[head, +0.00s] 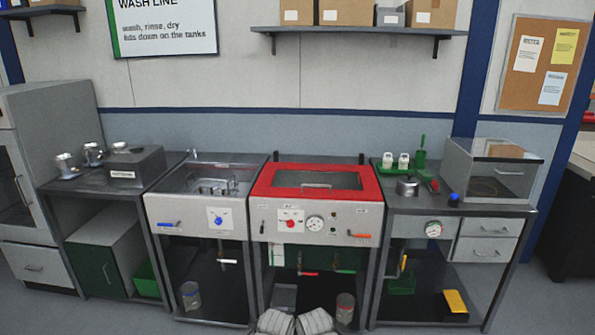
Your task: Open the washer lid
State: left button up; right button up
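The washer (334,226) stands in the middle of the bench line, with a pale front panel. Its red-framed lid (374,184) lies flat over the top and looks shut. A window (300,180) fills the lid's middle, and a pale bar like a handle (316,186) shows within it. The front panel carries a red knob (290,224), a gauge (315,223) and a red-orange lever (359,236). Neither gripper shows its fingers. Two pale ridged parts, apparently mine, show at the bottom edge, below and apart from the lid.
An open steel sink tank (218,179) stands left of the washer. On the right a bench (459,208) holds small bottles, a metal cup (407,186) and a clear-topped box (492,168). Cans stand low beneath the tanks. A shelf (360,32) hangs above; the space over the lid looks clear.

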aim_at(371, 192)
jog(key=i+j+z, duration=0.1)
jog(key=i, duration=0.3)
jog(key=i+j+z, duration=0.1)
jog(key=i, duration=0.3)
jog(key=i+l, duration=0.1)
jog(key=i, duration=0.35)
jog(key=i+l, duration=0.15)
jog(key=i, duration=0.3)
jog(key=i+l, duration=0.1)
jog(key=i, duration=0.35)
